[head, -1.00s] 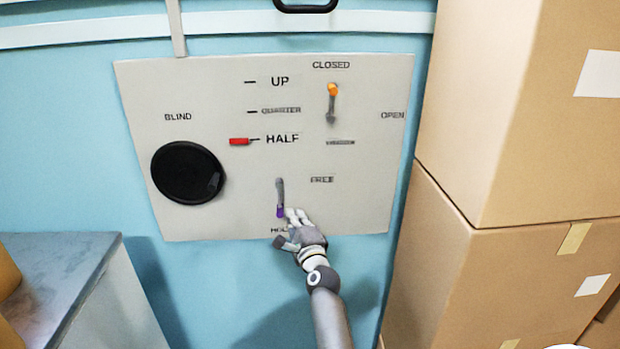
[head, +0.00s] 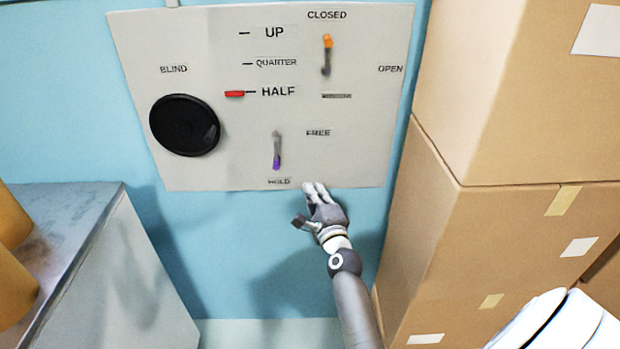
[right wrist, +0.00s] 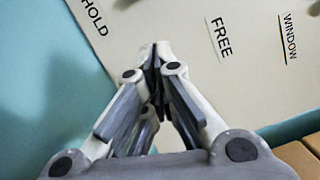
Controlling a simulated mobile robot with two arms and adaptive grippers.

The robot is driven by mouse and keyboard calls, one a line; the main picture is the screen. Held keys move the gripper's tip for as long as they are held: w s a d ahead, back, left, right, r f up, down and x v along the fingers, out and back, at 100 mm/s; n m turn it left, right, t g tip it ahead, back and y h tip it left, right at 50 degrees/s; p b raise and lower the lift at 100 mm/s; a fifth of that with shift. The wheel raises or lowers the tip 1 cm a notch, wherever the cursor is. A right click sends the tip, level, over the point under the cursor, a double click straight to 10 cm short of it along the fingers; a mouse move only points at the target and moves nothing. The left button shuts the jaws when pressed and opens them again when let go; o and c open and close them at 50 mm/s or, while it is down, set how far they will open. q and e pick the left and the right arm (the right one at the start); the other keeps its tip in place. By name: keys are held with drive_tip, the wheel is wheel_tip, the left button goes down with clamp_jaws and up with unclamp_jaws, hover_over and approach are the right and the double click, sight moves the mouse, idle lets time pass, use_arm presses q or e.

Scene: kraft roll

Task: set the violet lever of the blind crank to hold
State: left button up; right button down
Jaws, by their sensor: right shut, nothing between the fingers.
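The violet-tipped lever (head: 276,152) hangs straight down on the pale panel (head: 220,170), its violet end just above the HOLD label (head: 279,182). The FREE label (head: 318,133) is up and to the right of it. The black round blind crank disc (head: 185,125) is left of the lever. My right gripper (head: 312,190) is shut and empty at the panel's lower edge, below and right of the lever, apart from it. In the right wrist view its fingers (right wrist: 158,60) meet, with HOLD and FREE lettering beyond. My left gripper is not in view.
An orange-tipped lever (head: 327,55) points up at CLOSED. A red pointer (head: 235,94) sits at HALF. Stacked cardboard boxes (head: 520,100) stand close on the right. A grey-topped cabinet (head: 70,220) with tan rolls (head: 12,250) stands at the left.

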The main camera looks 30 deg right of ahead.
drive_tip(key=shift+v, duration=0.9)
drive_tip(key=shift+a+f, duration=0.1)
drive_tip(key=s+a+f+n+g+y, duration=0.15)
drive_tip(key=a+f+n, duration=0.25)
drive_tip(key=f, duration=0.6)
drive_tip(key=s+a+f+n+g+y, duration=0.1)
drive_tip(key=a+f+n+g+y, duration=0.25)
drive_tip(key=f, duration=0.75)
drive_tip(key=s+a+f+n+g+y, duration=0.1)
drive_tip(key=s+a+f+n, duration=0.2)
drive_tip(key=s+f, duration=0.35)
drive_tip(key=s+a+f+n+g, duration=0.2)
drive_tip(key=s+a+f+n, duration=0.15)
drive_tip(key=f, duration=0.55)
drive_tip(key=s+a+f+n+g, duration=0.2)
drive_tip(key=s+f+n+g, duration=0.3)
drive_tip(key=s+f, duration=0.8)
drive_tip(key=s+d+f+n+g, duration=0.1)
drive_tip(key=s+f+n, duration=0.1)
drive_tip(key=s, duration=1)
drive_tip(key=s+d+f+n+g, duration=0.2)
drive_tip(key=s+n, duration=0.3)
drive_tip(key=s, duration=0.7)
drive_tip(key=shift+s+f+n+g, duration=0.2)
drive_tip(key=shift+f+n+g, duration=0.1)
drive_tip(key=shift+f, duration=0.45)
